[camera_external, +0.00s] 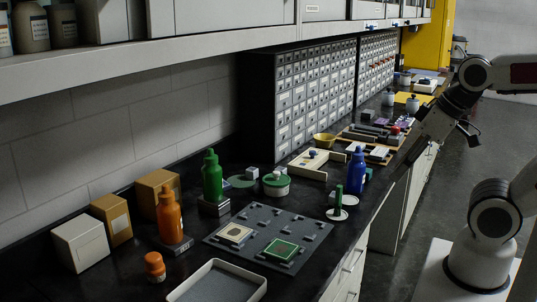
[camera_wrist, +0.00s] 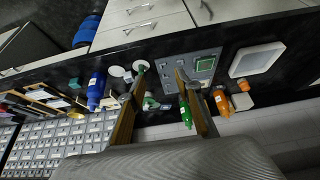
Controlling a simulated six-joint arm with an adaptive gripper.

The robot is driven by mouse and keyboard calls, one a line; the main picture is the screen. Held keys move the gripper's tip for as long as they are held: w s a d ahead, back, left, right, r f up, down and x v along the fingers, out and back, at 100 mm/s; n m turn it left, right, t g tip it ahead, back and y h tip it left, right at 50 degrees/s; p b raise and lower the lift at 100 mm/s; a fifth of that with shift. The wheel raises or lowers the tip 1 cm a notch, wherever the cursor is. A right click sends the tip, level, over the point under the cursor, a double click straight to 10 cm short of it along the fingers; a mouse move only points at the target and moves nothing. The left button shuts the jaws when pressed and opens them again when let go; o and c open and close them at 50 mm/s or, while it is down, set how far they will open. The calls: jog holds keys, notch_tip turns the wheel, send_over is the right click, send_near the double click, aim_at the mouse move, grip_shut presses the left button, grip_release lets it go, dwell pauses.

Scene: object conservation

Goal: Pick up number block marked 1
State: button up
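I cannot make out a number block marked 1, as no digit is readable in either view. Small pale blocks stand on the bench in the external view: one grey-white block (camera_external: 252,172) by the green discs, and one white block (camera_external: 278,174) on the green round container (camera_external: 276,185). My gripper (camera_external: 468,133) hangs beyond the bench's right edge, well apart from these blocks. In the wrist view my gripper (camera_wrist: 160,78) is open, with its two brown fingers apart and nothing between them.
A grey pegboard (camera_external: 268,235) holds a cream tile and a green tile. A green bottle (camera_external: 212,176), orange bottle (camera_external: 169,215) and blue bottle (camera_external: 356,170) stand upright. A white tray (camera_external: 218,284) lies at the front. Boxes (camera_external: 80,243) stand left; drawer cabinets (camera_external: 300,95) line the back.

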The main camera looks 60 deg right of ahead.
jog(key=shift+w, duration=0.1)
jog(key=w+d+f+t+h, duration=0.1)
jog(key=w+d, duration=0.4)
jog(key=w, duration=0.6)
jog(key=w+d+f+t+h, duration=0.15)
jog(key=w+d, duration=0.25)
jog(key=w, duration=0.7)
jog(key=w+d+f+t, duration=0.15)
jog(key=w+d, duration=0.35)
jog(key=w, duration=0.6)
jog(key=w+d+f+t, duration=0.2)
jog(key=w+d+f, duration=0.5)
jog(key=w, duration=0.1)
jog(key=shift+d+f+t+h, duration=0.3)
jog(key=shift+d+f+h, duration=0.05)
jog(key=shift+h, duration=0.1)
jog(key=shift+f, duration=0.1)
jog(key=shift+f, duration=1.65)
